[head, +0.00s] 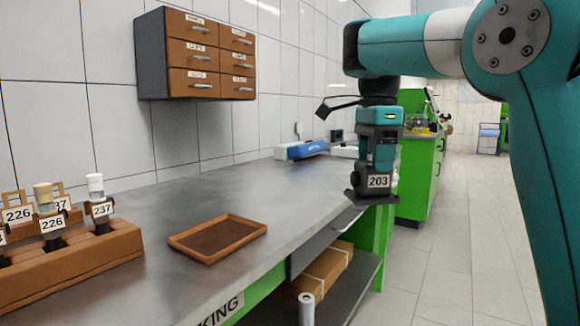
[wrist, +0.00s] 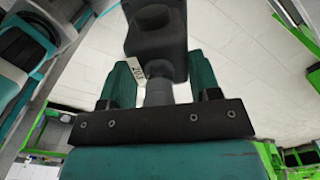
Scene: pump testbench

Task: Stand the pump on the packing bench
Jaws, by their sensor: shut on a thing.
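My gripper (head: 379,150) points down and is shut on the dark grey pump (head: 371,194), which carries a white 203 tag. The pump hangs upright in the air by the right edge of the packing bench (head: 205,197); I cannot tell whether it is over the top or just beyond it. In the wrist view the teal fingers of my gripper (wrist: 163,82) flank the neck of the pump (wrist: 157,42), and the tag shows between them. Part of the pump is hidden by the fingers.
A shallow brown tray (head: 218,238) lies on the bench. A brown rack (head: 80,262) with labelled vials stands at the left. A blue item (head: 305,150) is at the bench's back end. A drawer cabinet (head: 196,55) hangs on the wall. The bench middle is clear.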

